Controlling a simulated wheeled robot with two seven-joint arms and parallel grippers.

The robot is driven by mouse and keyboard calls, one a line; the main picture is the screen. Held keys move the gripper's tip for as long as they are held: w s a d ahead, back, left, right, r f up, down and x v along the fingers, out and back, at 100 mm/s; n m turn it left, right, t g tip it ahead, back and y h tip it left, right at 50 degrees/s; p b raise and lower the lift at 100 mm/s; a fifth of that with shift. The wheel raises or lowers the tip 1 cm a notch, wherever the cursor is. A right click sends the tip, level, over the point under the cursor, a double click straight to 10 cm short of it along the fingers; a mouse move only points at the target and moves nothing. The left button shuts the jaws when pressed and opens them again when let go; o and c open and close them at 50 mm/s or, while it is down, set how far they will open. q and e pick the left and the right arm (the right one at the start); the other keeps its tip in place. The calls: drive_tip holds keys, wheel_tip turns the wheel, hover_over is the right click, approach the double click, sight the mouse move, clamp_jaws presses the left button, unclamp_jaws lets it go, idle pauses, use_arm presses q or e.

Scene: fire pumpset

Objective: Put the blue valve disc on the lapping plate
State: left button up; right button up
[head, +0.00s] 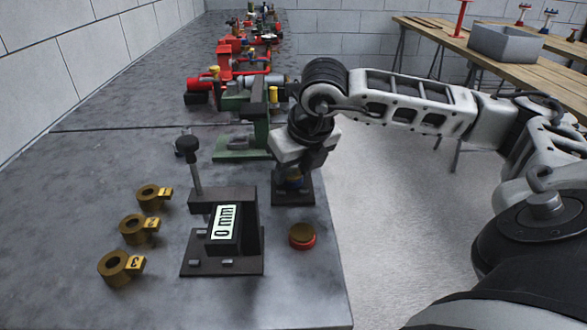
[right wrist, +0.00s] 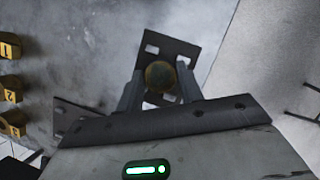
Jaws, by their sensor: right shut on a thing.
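My right gripper (head: 294,172) points down over a dark slotted plate (head: 293,199) near the bench's right edge. It is shut on a small round disc with a dull brass top, seen between the fingers in the right wrist view (right wrist: 160,74). A bit of blue shows at the disc's side below the gripper in the head view. The dark plate (right wrist: 182,48) lies beneath the disc. I cannot tell whether the disc touches it, or whether this plate is the lapping plate. My left gripper is not in view.
A brown-topped disc with a red rim (head: 302,236) sits in front. A gauge reading 0 mm (head: 224,222) stands left of it. Brass rings (head: 139,229) tagged 1, 2 and 3 lie further left. A green fixture (head: 243,142) stands behind. Bare bench is at front left.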

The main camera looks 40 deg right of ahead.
drive_tip(key=shift+f+b, duration=0.3)
drive_tip(key=shift+f, duration=0.15)
drive_tip(key=o, duration=1.1)
drive_tip(key=shift+r, duration=0.1)
drive_tip(key=shift+r+p, duration=0.3)
drive_tip(key=shift+p, duration=0.2)
drive_tip(key=v, duration=1.1)
drive_tip(key=shift+s+r, duration=0.25)
drive_tip(key=shift+r, duration=0.1)
drive_tip(key=shift+f, duration=0.1)
